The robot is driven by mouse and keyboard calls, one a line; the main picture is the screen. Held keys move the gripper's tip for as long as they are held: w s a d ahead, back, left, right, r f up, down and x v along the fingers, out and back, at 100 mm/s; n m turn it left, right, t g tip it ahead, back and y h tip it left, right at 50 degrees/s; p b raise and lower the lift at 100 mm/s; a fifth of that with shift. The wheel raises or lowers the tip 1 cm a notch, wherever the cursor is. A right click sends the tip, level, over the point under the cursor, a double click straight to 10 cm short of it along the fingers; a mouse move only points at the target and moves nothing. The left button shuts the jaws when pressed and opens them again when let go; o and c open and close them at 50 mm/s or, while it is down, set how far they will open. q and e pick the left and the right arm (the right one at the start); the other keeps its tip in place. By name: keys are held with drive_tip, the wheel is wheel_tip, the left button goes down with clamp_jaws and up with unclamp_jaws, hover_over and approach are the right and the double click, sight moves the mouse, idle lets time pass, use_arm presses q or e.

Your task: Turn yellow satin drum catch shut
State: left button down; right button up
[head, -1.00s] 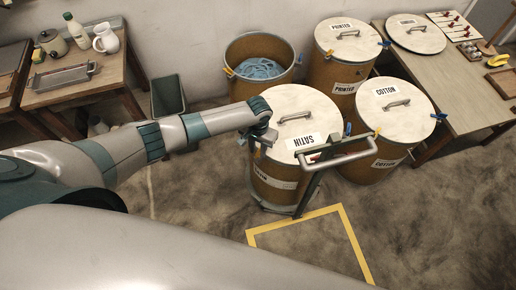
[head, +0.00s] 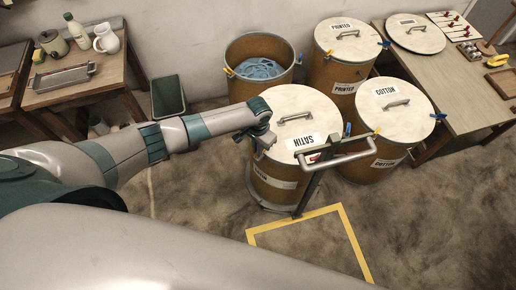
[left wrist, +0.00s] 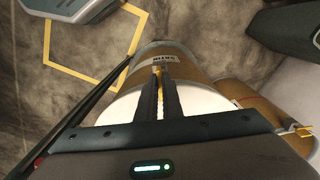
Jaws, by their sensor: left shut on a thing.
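The satin drum (head: 272,190) is brown with a pale lid (head: 302,107) and a SATIN label, and stands upright in the middle of the head view. My left gripper (head: 264,143) is at the left side of its lid rim. In the left wrist view the gripper (left wrist: 159,75) is shut on the yellow catch (left wrist: 158,70), a small yellow piece between its fingers against the drum side. The fingers hide most of the catch, so its angle is hard to tell. A blue catch (head: 348,129) shows at the lid's right side. My right gripper is not in view.
A trolley handle (head: 345,158) rises at the drum's front right. The cotton drum (head: 370,165), printed drum (head: 335,75) and an open drum (head: 285,82) with blue cloth stand close behind. Yellow floor tape (head: 345,235) marks clear floor in front.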

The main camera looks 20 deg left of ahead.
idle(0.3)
use_arm(q)
drive_tip(key=c, duration=1.9)
unclamp_jaws()
drive_tip(key=shift+r, duration=0.2)
wheel_tip(320, 180, up, 17)
drive_tip(key=b, duration=0.3)
